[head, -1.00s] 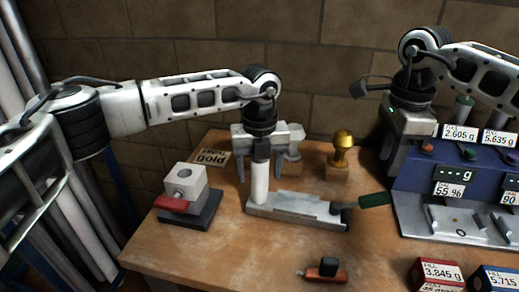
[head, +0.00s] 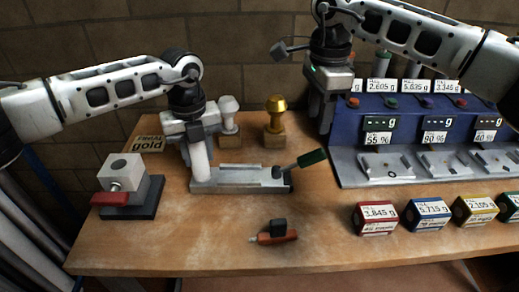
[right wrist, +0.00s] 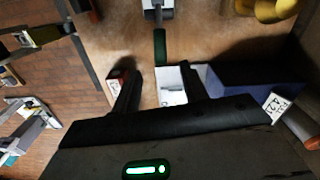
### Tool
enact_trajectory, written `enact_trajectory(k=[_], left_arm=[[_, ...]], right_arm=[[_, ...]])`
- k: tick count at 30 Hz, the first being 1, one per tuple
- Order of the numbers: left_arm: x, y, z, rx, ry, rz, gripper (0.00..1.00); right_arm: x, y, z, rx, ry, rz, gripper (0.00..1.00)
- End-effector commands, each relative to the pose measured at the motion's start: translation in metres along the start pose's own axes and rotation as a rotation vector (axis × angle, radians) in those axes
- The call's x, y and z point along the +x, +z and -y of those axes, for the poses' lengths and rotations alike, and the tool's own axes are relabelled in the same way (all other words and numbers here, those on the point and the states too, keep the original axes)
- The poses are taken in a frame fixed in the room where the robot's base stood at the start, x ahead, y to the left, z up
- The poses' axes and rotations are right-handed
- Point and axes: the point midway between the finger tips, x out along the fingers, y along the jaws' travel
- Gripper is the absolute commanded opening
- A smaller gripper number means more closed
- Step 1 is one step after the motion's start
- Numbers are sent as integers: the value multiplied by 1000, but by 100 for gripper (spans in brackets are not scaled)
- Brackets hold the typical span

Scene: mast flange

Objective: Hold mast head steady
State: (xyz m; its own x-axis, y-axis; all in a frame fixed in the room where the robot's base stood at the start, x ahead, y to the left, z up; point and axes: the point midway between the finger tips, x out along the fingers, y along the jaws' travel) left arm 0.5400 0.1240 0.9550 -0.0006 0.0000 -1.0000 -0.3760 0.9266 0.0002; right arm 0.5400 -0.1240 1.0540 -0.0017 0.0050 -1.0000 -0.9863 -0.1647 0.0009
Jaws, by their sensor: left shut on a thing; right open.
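A white upright post (head: 201,163) stands on a grey metal base (head: 235,184) with a green-handled lever (head: 311,158) at its right end. My left gripper (head: 197,140) is shut at the top of this post. Its body hides the post's upper end and the exact contact. My right gripper (head: 322,112) hangs open and apart from the post, by the left end of the blue scale unit. In the right wrist view its two fingers (right wrist: 158,92) are spread, with the green handle (right wrist: 160,46) showing beyond them.
A silver knob (head: 229,112) and a gold knob (head: 275,118) stand behind the base. A grey block with a red handle (head: 110,198) is at left. A red-and-black tool (head: 277,235) lies in front. The blue scale unit (head: 350,128) and several labelled boxes (head: 375,217) fill the right.

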Motion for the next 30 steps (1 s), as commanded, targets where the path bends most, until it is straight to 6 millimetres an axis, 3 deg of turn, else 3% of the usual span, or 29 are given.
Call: enact_trajectory(k=[5, 11, 15, 21, 26, 30], left_arm=[[-1, 0, 0, 0, -1, 1, 0], [-1, 0, 0, 0, -1, 1, 0], [-1, 0, 0, 0, -1, 1, 0], [-1, 0, 0, 0, -2, 1, 0], [-1, 0, 0, 0, -2, 1, 0], [-1, 0, 0, 0, -2, 1, 0]], right_arm=[[11, 6, -2, -14, 36, 137, 44], [29, 5, -4, -20, 80, 513, 44], [42, -17, -5, 16, 57, 786, 44], [59, -62, -10, 97, -28, 1051, 44], [66, -87, -15, 141, -84, 1147, 44], [70, -89, -16, 151, -102, 1172, 44]])
